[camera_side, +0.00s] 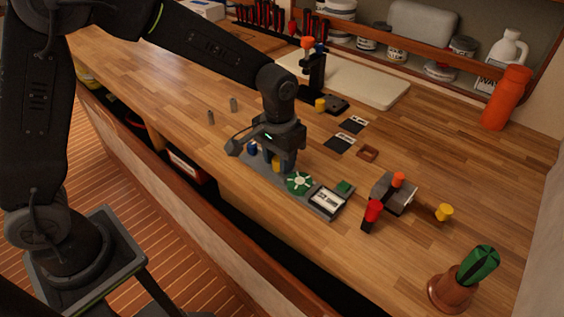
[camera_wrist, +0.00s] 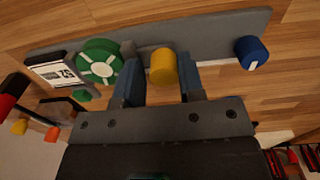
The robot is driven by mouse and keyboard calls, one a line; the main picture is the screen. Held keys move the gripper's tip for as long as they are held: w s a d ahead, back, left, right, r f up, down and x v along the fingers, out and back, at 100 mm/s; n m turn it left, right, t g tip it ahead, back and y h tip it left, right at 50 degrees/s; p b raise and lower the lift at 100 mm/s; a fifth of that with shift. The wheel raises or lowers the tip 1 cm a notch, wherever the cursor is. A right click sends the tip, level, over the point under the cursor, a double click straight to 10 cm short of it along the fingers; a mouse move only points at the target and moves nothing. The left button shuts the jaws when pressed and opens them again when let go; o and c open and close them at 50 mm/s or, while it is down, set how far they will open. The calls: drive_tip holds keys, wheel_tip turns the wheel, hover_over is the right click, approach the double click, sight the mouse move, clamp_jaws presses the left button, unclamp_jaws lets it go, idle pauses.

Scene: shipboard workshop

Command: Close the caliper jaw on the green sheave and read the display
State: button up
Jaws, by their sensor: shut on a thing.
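The caliper is a long grey bar (camera_side: 322,212) lying on the wooden bench; it also crosses the top of the wrist view (camera_wrist: 215,30). The green sheave (camera_side: 299,182) with white spokes sits on it near the display (camera_side: 327,199). In the wrist view the sheave (camera_wrist: 99,61) is beside the display (camera_wrist: 55,73), whose dark marks are too small to read surely. A grey jaw block (camera_wrist: 128,49) stands at the sheave's right. My gripper (camera_wrist: 160,78) points down and is shut on the yellow knob (camera_wrist: 163,66). A blue knob (camera_wrist: 251,51) is farther along the bar.
A green-handled tool in a brown holder (camera_side: 450,293) is near the front right. Black-and-white cards (camera_side: 345,136) lie behind. An orange bottle (camera_side: 505,98) stands at the back right.

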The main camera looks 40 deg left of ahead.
drive_tip(key=shift+s+f, duration=0.1)
drive_tip(key=shift+f, duration=0.45)
drive_tip(key=o, duration=0.4)
drive_tip(key=shift+r, duration=3.7)
drive_tip(key=shift+r, duration=0.1)
drive_tip(key=s+a+r+t, duration=0.1)
drive_tip(key=s+a+r, duration=0.1)
drive_tip(key=s, duration=0.4)
drive_tip(key=s+a+r+t, duration=0.2)
drive_tip(key=s+a+r, duration=0.1)
drive_tip(key=s, duration=0.4)
drive_tip(key=s+a+r+t, duration=0.2)
drive_tip(key=s+a, duration=0.2)
drive_tip(key=s, duration=0.2)
drive_tip(key=shift+s+a+r, duration=0.25)
drive_tip(key=shift+r, duration=0.15)
